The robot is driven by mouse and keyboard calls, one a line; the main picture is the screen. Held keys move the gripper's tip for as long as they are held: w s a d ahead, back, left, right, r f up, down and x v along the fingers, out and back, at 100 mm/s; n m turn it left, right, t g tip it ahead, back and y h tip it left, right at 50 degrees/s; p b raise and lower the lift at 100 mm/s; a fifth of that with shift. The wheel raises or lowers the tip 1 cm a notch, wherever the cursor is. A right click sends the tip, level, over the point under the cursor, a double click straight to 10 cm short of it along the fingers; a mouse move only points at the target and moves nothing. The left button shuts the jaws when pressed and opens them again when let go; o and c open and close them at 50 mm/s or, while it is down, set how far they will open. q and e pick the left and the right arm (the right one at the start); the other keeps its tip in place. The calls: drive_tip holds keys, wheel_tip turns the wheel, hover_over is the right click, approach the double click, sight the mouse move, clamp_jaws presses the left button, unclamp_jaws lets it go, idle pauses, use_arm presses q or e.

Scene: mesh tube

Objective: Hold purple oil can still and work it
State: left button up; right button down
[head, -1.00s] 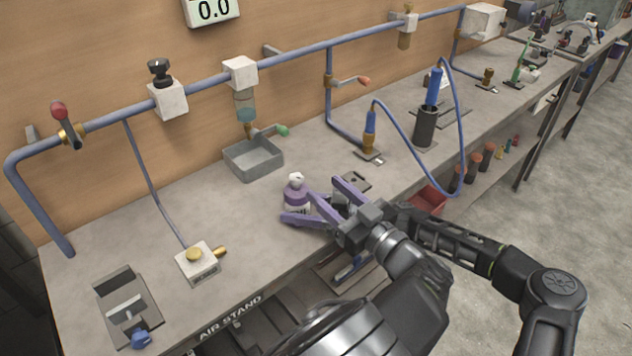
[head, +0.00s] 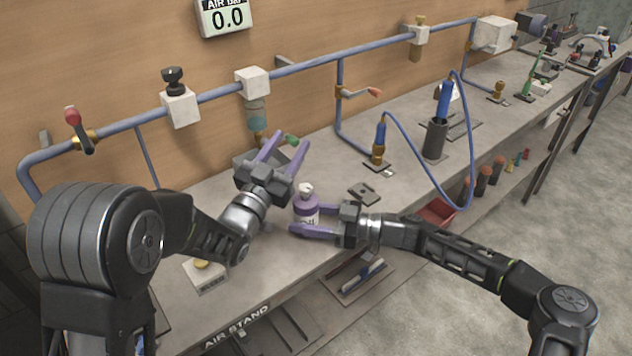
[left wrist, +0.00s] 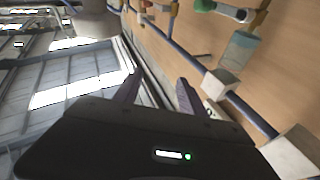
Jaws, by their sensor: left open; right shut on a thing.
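The purple oil can (head: 306,209) stands upright on the bench, with a white top and a label on its side. My right gripper (head: 318,220) comes from the right and is shut on the can, its purple fingers around the body. My left gripper (head: 282,152) is open and empty, above and to the left of the can, its fingers pointing up toward the wall in front of the grey tray. In the left wrist view the left fingers (left wrist: 158,92) are apart with nothing between them, and the can does not show.
A blue air pipe (head: 300,68) with valves runs along the wooden wall. The grey tray is mostly hidden behind my left gripper. A white block with a brass button (head: 205,274) lies near the front. A flat dark plate (head: 364,194) and a blue hose (head: 412,165) are to the right.

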sight(310, 185)
use_arm(q)
drive_tip(key=s+a+f+m+g+h, duration=0.3)
drive_tip(key=s+f+g, duration=0.4)
drive_tip(key=s, duration=0.3)
drive_tip(key=shift+s+a+f+g+h, duration=0.2)
drive_tip(key=shift+a+f+g+h, duration=0.15)
drive_tip(key=shift+h, duration=0.35)
drive_tip(key=x, duration=1.2)
drive_tip(key=shift+r, duration=0.1)
drive_tip(key=shift+c, duration=0.5)
drive_tip(key=shift+w, duration=0.1)
clamp_jaws()
